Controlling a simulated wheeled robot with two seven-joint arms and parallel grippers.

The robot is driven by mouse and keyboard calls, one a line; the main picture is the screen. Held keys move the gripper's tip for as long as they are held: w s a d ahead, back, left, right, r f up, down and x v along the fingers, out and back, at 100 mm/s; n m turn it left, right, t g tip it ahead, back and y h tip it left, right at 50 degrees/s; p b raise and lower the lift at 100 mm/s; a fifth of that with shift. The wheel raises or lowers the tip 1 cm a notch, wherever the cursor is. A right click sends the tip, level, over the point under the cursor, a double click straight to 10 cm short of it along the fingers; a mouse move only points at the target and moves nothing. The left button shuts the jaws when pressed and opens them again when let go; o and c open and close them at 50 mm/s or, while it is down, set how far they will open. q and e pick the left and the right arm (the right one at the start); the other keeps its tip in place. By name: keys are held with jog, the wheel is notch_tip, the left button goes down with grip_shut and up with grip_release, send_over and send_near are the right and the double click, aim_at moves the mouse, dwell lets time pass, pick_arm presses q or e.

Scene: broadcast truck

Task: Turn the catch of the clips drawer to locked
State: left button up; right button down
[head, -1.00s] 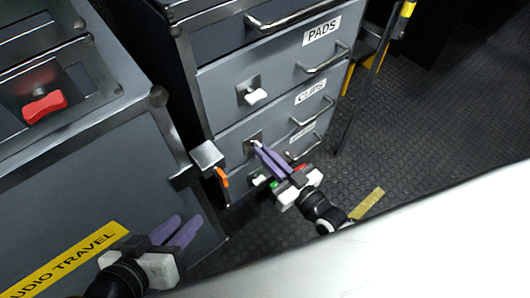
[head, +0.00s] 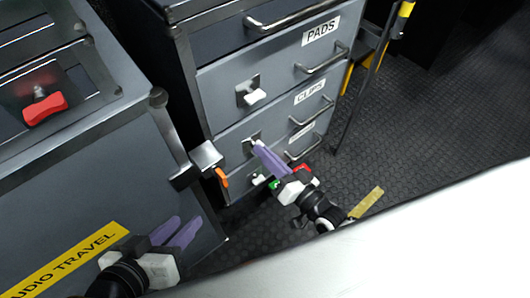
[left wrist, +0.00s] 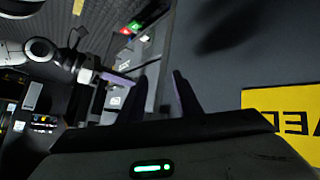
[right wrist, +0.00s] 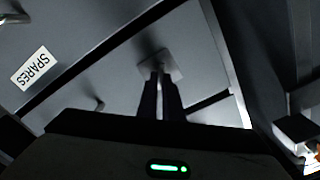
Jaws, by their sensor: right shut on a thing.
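The clips drawer (head: 285,125) is the grey drawer with the CLIPS label, below the PADS drawer. Its catch, a small light knob on a square plate (head: 252,139), is at the left of its front. My right gripper (head: 260,149) is shut on this catch, with its purple fingers covering most of the knob. The right wrist view shows the closed fingertips (right wrist: 160,76) at the plate (right wrist: 170,65); the knob's angle is hard to tell. My left gripper (head: 180,232) is open and empty, beside the case with the yellow label; its parted fingers show in the left wrist view (left wrist: 168,85).
The PADS drawer above has a white catch (head: 255,97). The SPARES drawer below has a white catch (head: 259,179). An orange-handled latch (head: 222,178) sticks out left of my right gripper. A red catch (head: 45,108) is on the left case. Dark floor is open at right.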

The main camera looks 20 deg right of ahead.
pick_arm(q)
jog(key=shift+w+d+r+t+h+b, duration=0.1)
jog(key=shift+d+r+t+h+b, duration=0.15)
jog(key=shift+r+b, duration=0.2)
jog(key=shift+w+d+r+t+h+b, duration=0.15)
jog(key=shift+d+r+b, duration=0.1)
jog(key=shift+r+b, duration=0.2)
pick_arm(e)
jog(key=shift+f+m, duration=0.15)
jog(key=shift+m, duration=4.95)
pick_arm(q)
jog(key=shift+s, duration=0.1)
pick_arm(e)
jog(key=c, duration=2)
grip_release()
pick_arm(q)
jog(key=shift+f, duration=0.15)
pick_arm(e)
jog(key=shift+o, duration=0.4)
